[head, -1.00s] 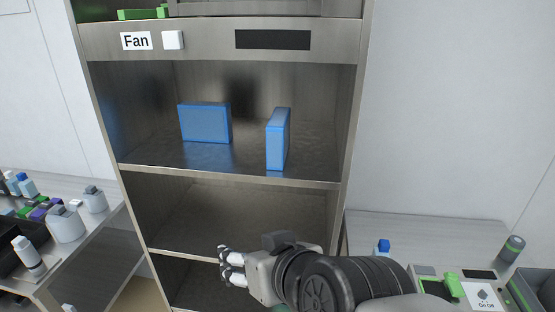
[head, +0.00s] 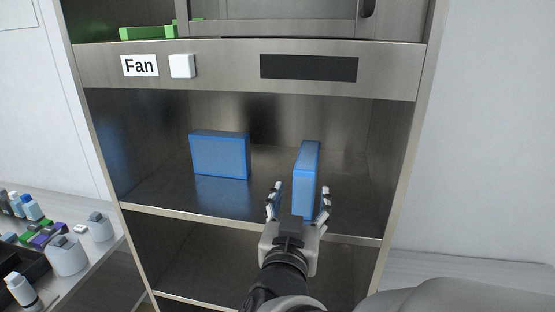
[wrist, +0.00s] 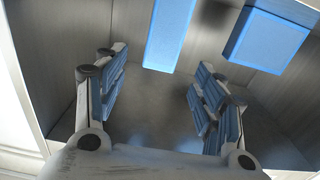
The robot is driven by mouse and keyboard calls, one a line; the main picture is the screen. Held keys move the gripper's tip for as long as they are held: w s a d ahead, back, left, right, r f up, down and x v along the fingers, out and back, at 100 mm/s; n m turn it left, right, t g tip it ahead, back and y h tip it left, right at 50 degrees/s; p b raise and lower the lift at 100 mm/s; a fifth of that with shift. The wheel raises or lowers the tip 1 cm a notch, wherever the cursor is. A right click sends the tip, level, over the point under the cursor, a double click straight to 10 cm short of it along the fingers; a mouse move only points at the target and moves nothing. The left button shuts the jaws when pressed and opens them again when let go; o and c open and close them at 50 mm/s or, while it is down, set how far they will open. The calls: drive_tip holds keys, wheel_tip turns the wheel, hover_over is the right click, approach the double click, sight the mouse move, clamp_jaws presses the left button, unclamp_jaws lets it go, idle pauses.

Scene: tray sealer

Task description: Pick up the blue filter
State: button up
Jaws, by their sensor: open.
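Two blue filter blocks stand on the upper open shelf of the metal cabinet. The right blue filter (head: 306,180) stands narrow edge forward; it also shows in the wrist view (wrist: 168,35). The left blue filter (head: 220,156) stands with its broad face forward and shows at the upper right of the wrist view (wrist: 266,40). My gripper (head: 299,200) is open at the shelf front, its fingers on either side of the right filter's near end in the head view. In the wrist view the space between the fingertips (wrist: 158,85) is empty, with the right filter beyond them.
The shelf's front edge (head: 240,223) runs below my gripper. The cabinet side wall (head: 403,160) is to the right. A panel with a Fan label (head: 140,66) and white button (head: 182,66) is above. A bench with bottles (head: 68,256) is at the left.

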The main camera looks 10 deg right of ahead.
sight(305, 182)
drive_tip(key=p+x, duration=0.2)
drive_tip(key=x, duration=0.5)
drive_tip(key=shift+w+d+f, duration=0.15)
drive_tip(key=shift+w+f, duration=0.05)
drive_tip(key=shift+w, duration=0.05)
drive_tip(key=x, duration=0.4)
drive_tip(key=b+x, duration=0.1)
drive_tip(key=shift+w+f, duration=0.4)
drive_tip(key=shift+w, duration=0.05)
drive_tip(key=shift+r, duration=0.1)
drive_tip(key=shift+c, duration=0.3)
drive_tip(key=c, duration=1.2)
